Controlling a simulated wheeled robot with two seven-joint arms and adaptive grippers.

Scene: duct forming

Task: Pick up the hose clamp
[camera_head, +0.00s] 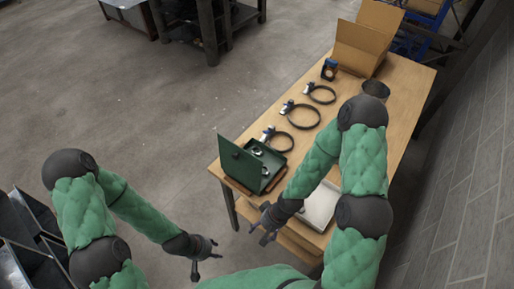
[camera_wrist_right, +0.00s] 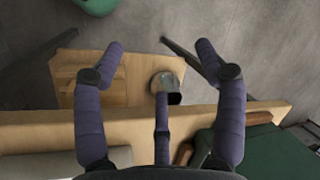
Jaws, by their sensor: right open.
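Hose clamps stand in a row on the wooden table in the head view: a near one (camera_head: 277,139), a middle one (camera_head: 300,115) and a far one (camera_head: 321,93). Each is a dark ring with a bright screw housing. My right gripper (camera_head: 264,226) is at the table's near left edge, between the green case and the white tray, well short of the clamps. In the right wrist view its fingers (camera_wrist_right: 162,75) are spread wide with nothing between them. My left gripper (camera_head: 203,262) hangs left of the table over the floor, fingers spread and empty.
The open green case (camera_head: 238,160) stands by the near clamp. The white tray (camera_head: 322,203) lies at the near end under my right arm. A dark cup (camera_head: 376,88), a blue-and-black device (camera_head: 329,69) and a cardboard box (camera_head: 362,45) stand further back. A wall borders the right.

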